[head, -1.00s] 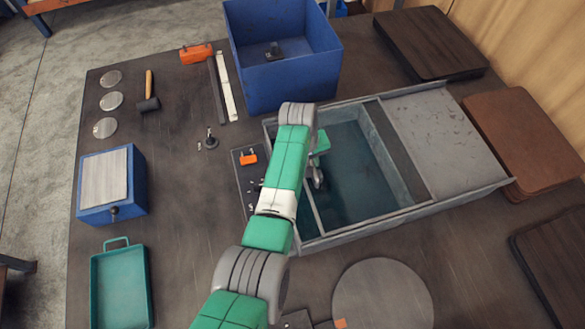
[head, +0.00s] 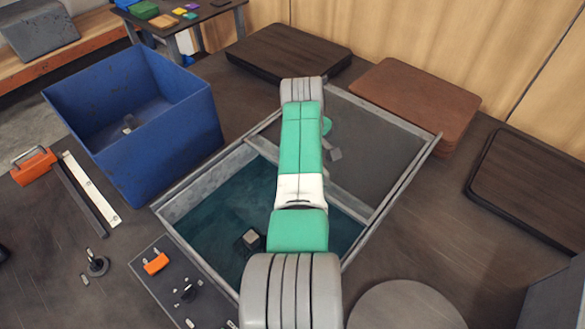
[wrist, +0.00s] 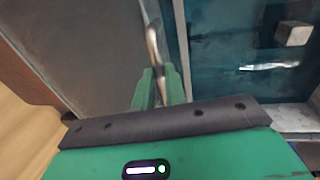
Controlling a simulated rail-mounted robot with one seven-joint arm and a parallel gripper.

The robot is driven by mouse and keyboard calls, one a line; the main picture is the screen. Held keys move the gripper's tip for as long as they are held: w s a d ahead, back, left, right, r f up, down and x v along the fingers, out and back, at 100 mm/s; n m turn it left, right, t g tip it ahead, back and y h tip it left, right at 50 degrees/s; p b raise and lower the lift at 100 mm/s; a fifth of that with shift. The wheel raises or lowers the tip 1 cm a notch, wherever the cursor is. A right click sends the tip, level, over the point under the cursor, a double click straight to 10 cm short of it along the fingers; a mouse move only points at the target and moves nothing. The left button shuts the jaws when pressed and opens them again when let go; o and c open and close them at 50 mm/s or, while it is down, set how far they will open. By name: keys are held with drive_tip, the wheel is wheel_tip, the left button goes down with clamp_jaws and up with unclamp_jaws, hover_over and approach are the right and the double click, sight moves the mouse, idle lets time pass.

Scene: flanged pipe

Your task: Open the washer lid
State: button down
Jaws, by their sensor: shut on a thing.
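The washer is a grey-framed metal basin (head: 205,186) set in the table, with dark blue-green inside its left part. A flat dark grey panel, seemingly the lid (head: 385,140), covers its right part; a crossbar lies between them. My gripper's green body (head: 327,125) shows only slightly in the head view, where my arm hides its fingers. In the wrist view my gripper's green fingers (wrist: 160,86) are shut on a slim metal bar (wrist: 154,45), seemingly a handle at the panel's edge. The panel lies left of the bar, the open basin right.
A grey block (head: 252,240) shows in the basin. A dark plate with an orange part (head: 156,263) lies at the front left. Dark and brown boards (head: 415,92) lie beyond the basin.

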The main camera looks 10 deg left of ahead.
drive_tip(key=shift+w, duration=0.15)
drive_tip(key=c, duration=1.5)
unclamp_jaws()
drive_tip(key=shift+o, duration=0.2)
wheel_tip(320, 180, up, 8)
drive_tip(key=s+p, duration=0.1)
drive_tip(key=p, duration=0.2)
drive_tip(key=shift+s+a+f+p, duration=0.15)
drive_tip(key=shift+a+p, duration=0.2)
drive_tip(key=shift+p, duration=0.05)
